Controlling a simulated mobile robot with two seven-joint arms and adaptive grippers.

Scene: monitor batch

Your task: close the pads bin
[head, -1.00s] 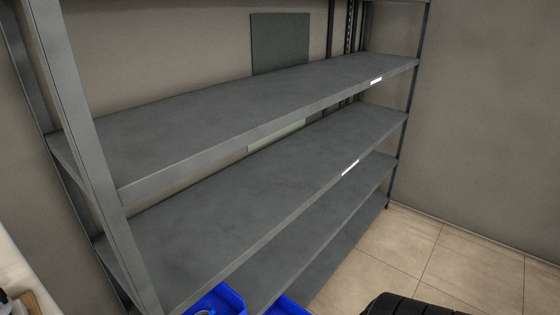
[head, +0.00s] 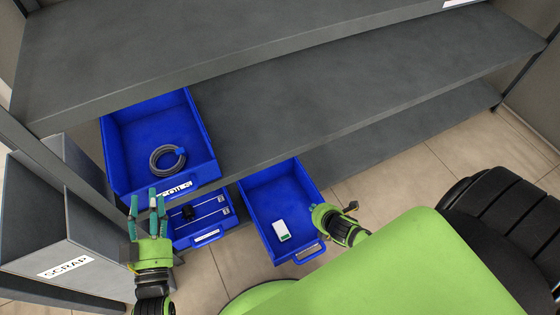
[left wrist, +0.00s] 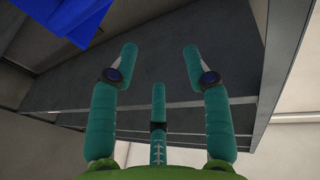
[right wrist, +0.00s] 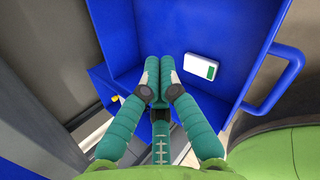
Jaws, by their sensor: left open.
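A blue bin (head: 244,195) is pulled out from the lower shelf and holds a white-and-green box (head: 281,230). No label reads on it, so I cannot tell whether it is the pads bin. It also shows in the right wrist view (right wrist: 180,25), with its handle (right wrist: 280,85) at right. My right gripper (head: 318,210) is at the bin's right side; its fingers (right wrist: 156,65) are together with nothing visible between them. Contact with the bin is unclear. My left gripper (head: 146,194) is open and empty, just in front of the bin labelled COILS (head: 120,145).
The COILS bin holds a grey coil (head: 168,158) and stands pulled out. Below it is another blue bin (head: 207,237) with dark contents. A grey SCRAP container (head: 95,235) stands at left. A black wheel-like object (head: 510,220) is at right. Tiled floor (head: 400,180) shows between.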

